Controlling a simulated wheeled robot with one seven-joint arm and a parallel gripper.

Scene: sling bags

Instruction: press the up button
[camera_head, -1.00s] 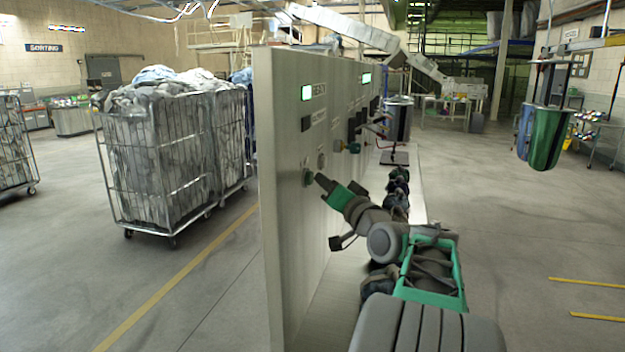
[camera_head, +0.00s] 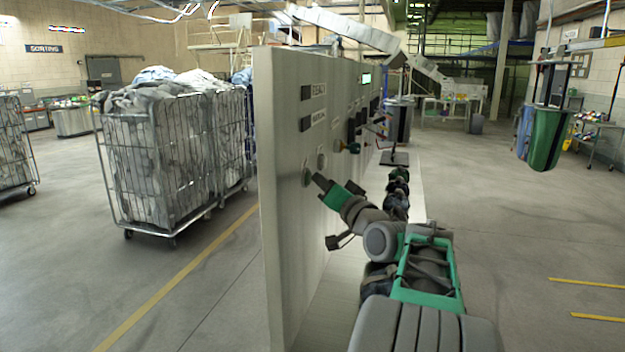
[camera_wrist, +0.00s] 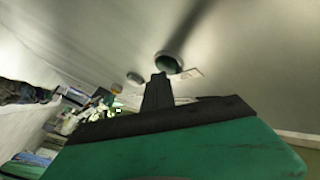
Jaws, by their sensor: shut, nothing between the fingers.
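A grey upright panel (camera_head: 285,220) carries the buttons. A round green button (camera_head: 307,173) sits low on its face, and a second round button (camera_head: 322,160) is just beyond it. I cannot read which is the up button. My gripper (camera_head: 317,179) is shut and empty, its tip at the near green button; I cannot tell whether it touches. In the wrist view, the shut fingers (camera_wrist: 158,82) point at a green button in a metal ring (camera_wrist: 170,62), with a pale label beside it. Another round button (camera_wrist: 134,78) is to its left.
Higher on the panel are a dark indicator (camera_head: 305,92), a second dark indicator (camera_head: 305,124) and a lit green one (camera_head: 367,79). Sling bags (camera_head: 398,190) lie along the ledge beyond my arm. A green bag (camera_head: 547,138) hangs at right. Wire carts (camera_head: 160,165) stand left behind the panel.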

